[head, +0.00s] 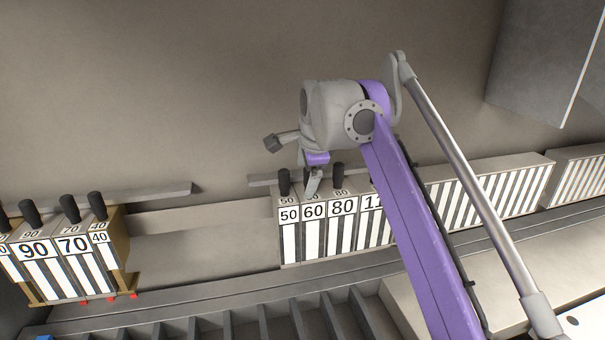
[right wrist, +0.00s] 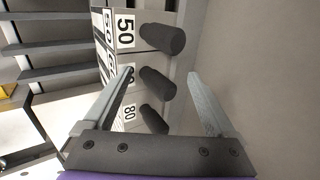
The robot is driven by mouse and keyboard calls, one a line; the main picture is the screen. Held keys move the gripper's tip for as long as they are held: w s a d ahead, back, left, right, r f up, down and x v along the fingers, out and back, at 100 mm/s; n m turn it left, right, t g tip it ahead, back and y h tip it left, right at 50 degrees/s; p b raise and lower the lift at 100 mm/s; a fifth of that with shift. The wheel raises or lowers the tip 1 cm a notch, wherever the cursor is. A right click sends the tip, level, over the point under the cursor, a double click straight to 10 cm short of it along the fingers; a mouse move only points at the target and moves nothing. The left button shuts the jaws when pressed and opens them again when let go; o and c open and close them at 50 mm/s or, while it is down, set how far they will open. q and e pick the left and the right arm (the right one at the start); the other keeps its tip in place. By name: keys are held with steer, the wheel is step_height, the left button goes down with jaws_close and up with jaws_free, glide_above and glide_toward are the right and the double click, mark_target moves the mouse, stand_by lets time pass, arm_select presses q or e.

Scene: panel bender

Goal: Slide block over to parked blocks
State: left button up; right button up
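A row of white-and-black striped blocks stands at the right of the gap in the head view. It starts with block 50 (head: 289,228), then block 60 (head: 314,222) and block 80 (head: 342,216). Each has a dark knob on top. A second group, with block 90 (head: 38,262), block 70 (head: 75,256) and block 40 (head: 103,245), stands at the far left. My right gripper (head: 292,167) is open above blocks 50 and 60. In the right wrist view the middle knob (right wrist: 158,83) shows between its fingers; contact is unclear. My left gripper is not in view.
A bare stretch of rail (head: 200,255) separates the two groups. A grey ledge (head: 150,193) runs behind the left group. More striped blocks (head: 500,190) extend right, partly behind my right arm. Dark slotted bars (head: 270,320) lie in front.

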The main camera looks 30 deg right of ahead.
steer(key=shift+w+a+r, duration=0.1)
steer(key=shift+a, duration=0.5)
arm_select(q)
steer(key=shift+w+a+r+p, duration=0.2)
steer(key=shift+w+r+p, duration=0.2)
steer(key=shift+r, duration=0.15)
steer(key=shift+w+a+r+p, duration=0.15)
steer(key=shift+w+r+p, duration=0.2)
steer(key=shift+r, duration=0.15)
arm_select(e)
steer(key=v, duration=1)
steer(key=shift+s+r, duration=0.3)
steer(key=shift+d, duration=0.1)
steer(key=s+a+f+n, duration=0.4)
steer(key=f+n, duration=0.3)
steer(key=f, duration=0.6)
steer(key=s+a+f+n+y, duration=0.1)
steer(key=s+a+f+n, duration=0.3)
steer(key=f, duration=1)
steer(key=s+a+f+n, duration=0.4)
steer(key=s+f+n, duration=0.5)
steer(key=f, duration=0.4)
steer(key=shift+s+f+n+y, duration=0.2)
steer(key=shift+n+y, duration=0.1)
steer(key=shift+n, duration=0.2)
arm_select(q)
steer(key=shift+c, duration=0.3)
